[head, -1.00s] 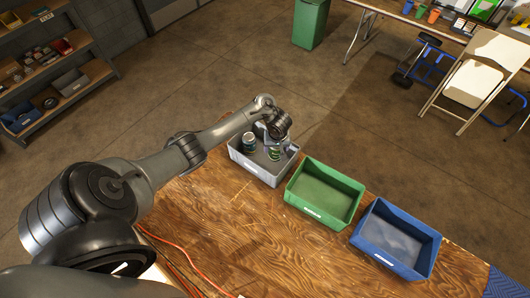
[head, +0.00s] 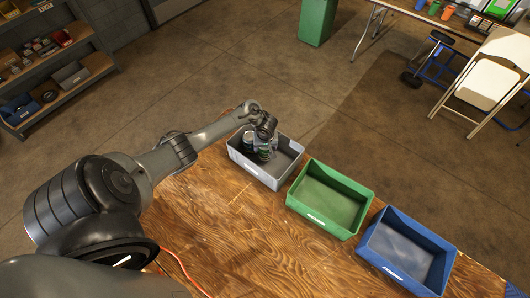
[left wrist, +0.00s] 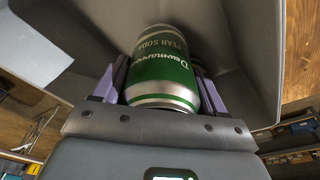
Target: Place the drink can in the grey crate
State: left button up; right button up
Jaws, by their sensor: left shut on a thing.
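The grey crate (head: 286,167) stands at the left end of the row of crates on the wooden table. My left gripper (head: 263,149) is inside its outline, over its left half. It is shut on a green and grey drink can (left wrist: 166,68), which sits between its fingers in the left wrist view (left wrist: 158,88). The held can also shows in the head view (head: 264,155), partly hidden by the gripper. A second can (head: 249,138) is close beside it at the crate's left end. I cannot tell whether the held can touches the crate floor. My right gripper is not in view.
A green crate (head: 316,217) and a blue crate (head: 391,273) stand to the right of the grey crate, both empty. An orange cable (head: 180,264) lies on the near left of the table. The wood in front of the crates is clear.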

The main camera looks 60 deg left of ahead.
pick_arm(q)
notch_tip(320, 180, down, 3)
jog(key=shift+f+b, duration=0.1)
jog(key=shift+b, duration=0.55)
jog(key=shift+f, duration=0.15)
jog(key=o, duration=1.3)
jog(key=shift+o, duration=0.2)
